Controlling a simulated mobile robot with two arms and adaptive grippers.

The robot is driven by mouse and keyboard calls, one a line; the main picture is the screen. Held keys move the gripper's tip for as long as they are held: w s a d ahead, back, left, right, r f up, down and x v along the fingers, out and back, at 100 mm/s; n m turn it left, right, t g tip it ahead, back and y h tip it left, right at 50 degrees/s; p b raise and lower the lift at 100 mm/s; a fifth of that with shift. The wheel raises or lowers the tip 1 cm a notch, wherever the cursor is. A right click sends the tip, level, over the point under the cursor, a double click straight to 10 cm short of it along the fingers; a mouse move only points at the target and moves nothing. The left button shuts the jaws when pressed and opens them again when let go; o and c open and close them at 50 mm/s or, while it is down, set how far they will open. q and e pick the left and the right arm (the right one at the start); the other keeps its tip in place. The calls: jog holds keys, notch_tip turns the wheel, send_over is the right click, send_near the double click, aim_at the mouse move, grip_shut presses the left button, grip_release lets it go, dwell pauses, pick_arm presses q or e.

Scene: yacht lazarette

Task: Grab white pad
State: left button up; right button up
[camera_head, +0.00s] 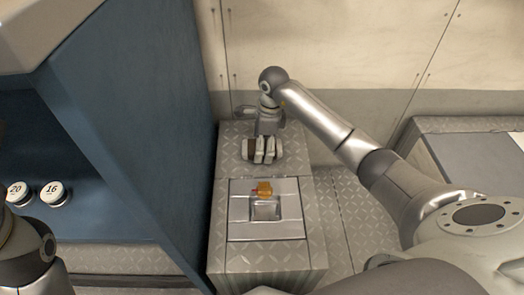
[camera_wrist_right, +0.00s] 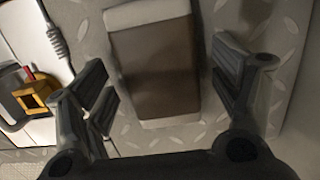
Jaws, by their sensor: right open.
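A white pad (camera_wrist_right: 152,65) lies on the diamond-plate top in the right wrist view. A wide brown area covers its middle, and its white ends show at top and bottom. My right gripper (camera_head: 264,150) is over the far end of the bench in the head view. Its two dark fingers are spread on either side of the pad, with a gap to each side. The gripper is open and holds nothing. In the head view the pad is largely hidden by the gripper. My left gripper is out of view.
A wall is behind.

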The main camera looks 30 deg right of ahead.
jog(key=shift+c, duration=0.3)
jog(key=c, duration=0.9)
jog(key=shift+c, duration=0.2)
jog(key=shift+r, duration=0.15)
